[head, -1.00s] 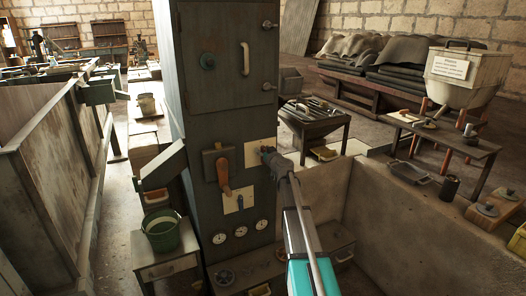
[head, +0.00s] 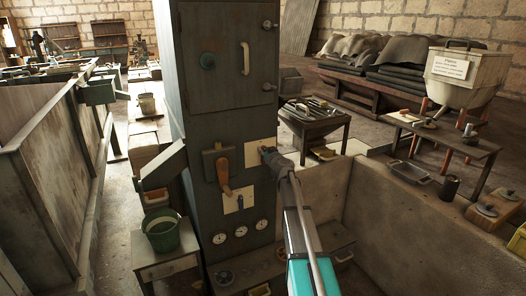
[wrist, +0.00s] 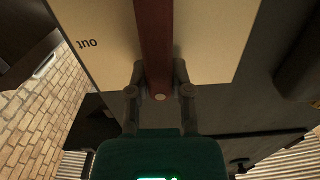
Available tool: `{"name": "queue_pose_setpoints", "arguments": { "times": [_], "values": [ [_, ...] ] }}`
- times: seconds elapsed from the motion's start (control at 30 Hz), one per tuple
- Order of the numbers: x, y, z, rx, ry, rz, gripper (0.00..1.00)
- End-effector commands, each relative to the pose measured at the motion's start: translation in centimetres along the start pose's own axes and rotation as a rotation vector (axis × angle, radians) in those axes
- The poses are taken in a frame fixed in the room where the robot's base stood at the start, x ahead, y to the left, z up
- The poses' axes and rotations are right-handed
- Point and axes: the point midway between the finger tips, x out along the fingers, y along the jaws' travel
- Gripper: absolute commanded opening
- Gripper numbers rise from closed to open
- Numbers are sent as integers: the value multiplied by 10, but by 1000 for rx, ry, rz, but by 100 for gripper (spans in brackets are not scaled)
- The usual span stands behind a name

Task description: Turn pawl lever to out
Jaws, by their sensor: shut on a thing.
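The pawl lever (wrist: 155,35) is a dark red bar in front of a cream plate (wrist: 213,45). The word "out" (wrist: 87,44) is printed upside down on the plate, left of the lever in the wrist view. My gripper (wrist: 160,88) is shut on the lever near its end, one finger on each side. In the head view the same plate (head: 253,151) sits on the front of the dark cabinet (head: 225,120). My gripper (head: 268,155) is in front of it and hides the lever there.
A smaller cream plate (head: 238,200) and several round gauges (head: 240,231) are below. A concrete wall (head: 390,225) stands to the right of my arm.

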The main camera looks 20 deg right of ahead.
Motion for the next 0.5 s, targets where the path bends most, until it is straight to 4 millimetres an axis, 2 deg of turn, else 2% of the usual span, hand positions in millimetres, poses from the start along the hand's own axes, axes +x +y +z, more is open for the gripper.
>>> {"name": "queue_pose_setpoints", "arguments": {
  "times": [0.27,0.5],
  "values": [
    [0,5,1,150,1,0,0],
    [0,10,2,357,1,1,0]
  ]
}}
